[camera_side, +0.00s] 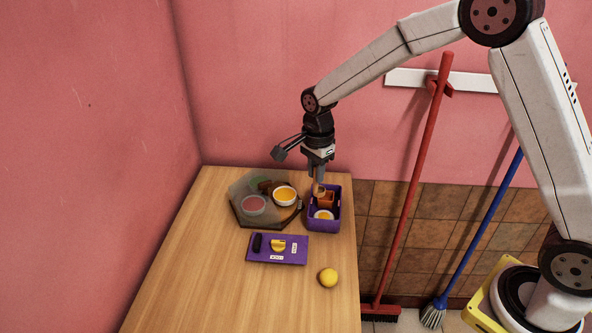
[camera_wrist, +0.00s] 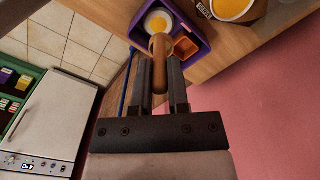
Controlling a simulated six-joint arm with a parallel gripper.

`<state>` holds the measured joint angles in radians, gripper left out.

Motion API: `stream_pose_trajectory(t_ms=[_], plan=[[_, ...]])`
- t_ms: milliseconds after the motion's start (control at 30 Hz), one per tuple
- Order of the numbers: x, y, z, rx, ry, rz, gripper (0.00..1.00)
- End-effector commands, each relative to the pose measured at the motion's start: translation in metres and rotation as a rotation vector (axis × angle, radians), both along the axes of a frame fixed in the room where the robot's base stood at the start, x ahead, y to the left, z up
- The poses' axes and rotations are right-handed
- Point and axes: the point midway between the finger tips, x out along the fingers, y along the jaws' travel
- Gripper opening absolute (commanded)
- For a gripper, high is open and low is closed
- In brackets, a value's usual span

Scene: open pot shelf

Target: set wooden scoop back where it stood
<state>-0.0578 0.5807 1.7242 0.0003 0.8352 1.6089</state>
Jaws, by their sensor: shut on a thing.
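The wooden scoop (camera_wrist: 159,48) is brown and rounded, held between the two fingers of my gripper (camera_side: 317,178) in the wrist view. In the side view only a small tan part of the scoop (camera_side: 319,190) shows below the fingertips. My gripper is shut on it, pointing down over the back of the purple crate (camera_side: 312,226). The crate holds a white bowl with yellow contents (camera_side: 323,215) and an orange container (camera_side: 326,200). The scoop's lower end overlaps the crate in both views; I cannot tell whether it touches the crate's floor.
A dark many-sided tray (camera_side: 263,221) with pink, orange and green bowls stands left of the crate. In front lie a purple panel (camera_side: 262,257) with small items and a yellow ball-like fruit (camera_side: 329,278). The wooden table's (camera_side: 200,290) front left is clear. A red broom (camera_side: 425,150) leans nearby.

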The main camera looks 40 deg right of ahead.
Motion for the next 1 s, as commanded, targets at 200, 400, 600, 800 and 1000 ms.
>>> stream_pose_trajectory(t_ms=[200,400,600,800,1000], plan=[[0.023,-0.014,-0.005,0.0,0.001,-0.002,0.0],[0.053,-0.036,-0.012,0.0,0.001,-0.003,0.0],[0.082,-0.062,-0.02,0.0,0.001,-0.002,0.0],[0.102,-0.086,-0.029,0.001,0.002,-0.002,0.0],[0.111,-0.099,-0.033,0.001,0.001,0.0,0.0]])
